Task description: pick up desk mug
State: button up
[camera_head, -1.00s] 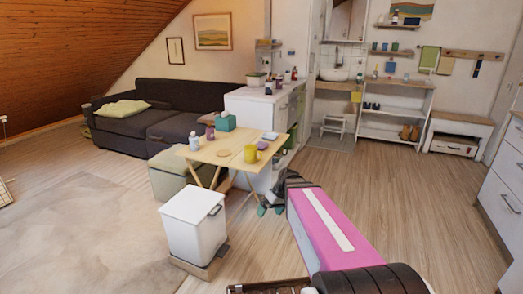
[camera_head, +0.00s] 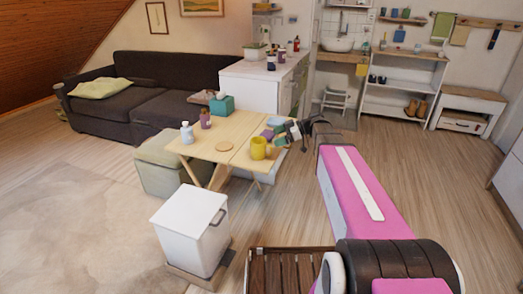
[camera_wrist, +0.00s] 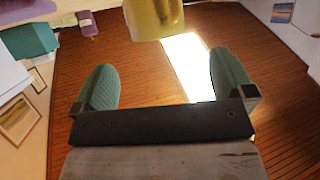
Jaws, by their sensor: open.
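The yellow desk mug (camera_head: 258,148) stands upright on the right part of a light wooden table (camera_head: 190,151). My gripper (camera_head: 281,138) is just right of the mug in the head view, near tabletop height, with green fingers. In the wrist view the mug (camera_wrist: 153,18) shows at the top edge, partly cut off. It lies beyond the two spread fingertips (camera_wrist: 162,62). My gripper is open, with nothing between its fingers. The mug's handle cannot be made out clearly.
A white bottle (camera_head: 187,132), a purple bottle (camera_head: 206,119), a teal box (camera_head: 221,105) and a round coaster (camera_head: 224,146) are on the table. A purple item (camera_head: 267,134) and a blue item (camera_head: 276,122) lie close to my gripper. A white bin (camera_head: 190,228) stands in front.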

aim_at(260, 140)
jog(key=x, duration=0.8)
jog(key=shift+w+a+r, duration=0.1)
jog(key=shift+w+a, duration=0.1)
jog(key=shift+a, duration=0.1)
jog(key=c, duration=1.2)
jog(key=shift+c, duration=0.5)
jog(key=shift+r, duration=0.1)
